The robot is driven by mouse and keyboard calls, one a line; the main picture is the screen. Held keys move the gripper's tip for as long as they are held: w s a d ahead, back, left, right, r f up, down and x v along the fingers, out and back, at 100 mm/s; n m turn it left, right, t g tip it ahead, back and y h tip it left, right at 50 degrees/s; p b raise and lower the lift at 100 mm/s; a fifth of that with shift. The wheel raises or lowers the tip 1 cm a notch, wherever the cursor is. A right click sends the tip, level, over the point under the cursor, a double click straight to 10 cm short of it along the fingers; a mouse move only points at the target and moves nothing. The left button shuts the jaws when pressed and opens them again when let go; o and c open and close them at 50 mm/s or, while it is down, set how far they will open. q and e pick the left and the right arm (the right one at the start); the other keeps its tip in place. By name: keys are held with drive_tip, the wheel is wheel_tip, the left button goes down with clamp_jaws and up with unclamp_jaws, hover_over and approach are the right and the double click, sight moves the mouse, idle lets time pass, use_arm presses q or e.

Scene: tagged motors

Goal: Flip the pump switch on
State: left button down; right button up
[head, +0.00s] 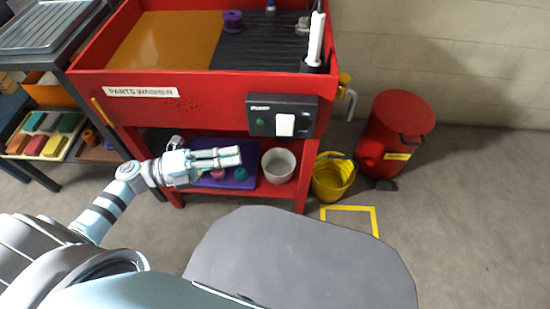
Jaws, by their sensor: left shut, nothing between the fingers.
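The pump switch (284,125) is a white rocker on a dark control box (259,110) on the front of the red parts washer (200,85). A small green round spot sits left of the rocker on the same box. I cannot tell the rocker's position from here. My left gripper (238,156) is shut and empty. In the picture it is below and left of the control box, in front of the washer's lower shelf, with its fingers pointing right. It appears apart from the switch. My right gripper is not in view.
A yellow bucket (332,178) and a red bin (391,135) stand to the right. A yellow floor outline (350,208) lies in front. Colored boxes (34,145) sit at the left.

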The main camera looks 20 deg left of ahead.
sight(285, 126)
use_arm(q)
drive_tip(key=w+d+r+b, duration=0.1)
drive_tip(key=w+d, duration=0.7)
drive_tip(key=shift+r+m+g, duration=0.25)
drive_tip(key=shift+m+g, duration=0.05)
drive_tip(key=shift+m, duration=0.1)
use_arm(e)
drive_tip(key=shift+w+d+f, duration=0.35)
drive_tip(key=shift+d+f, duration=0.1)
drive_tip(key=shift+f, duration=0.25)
use_arm(q)
drive_tip(key=shift+d, duration=0.1)
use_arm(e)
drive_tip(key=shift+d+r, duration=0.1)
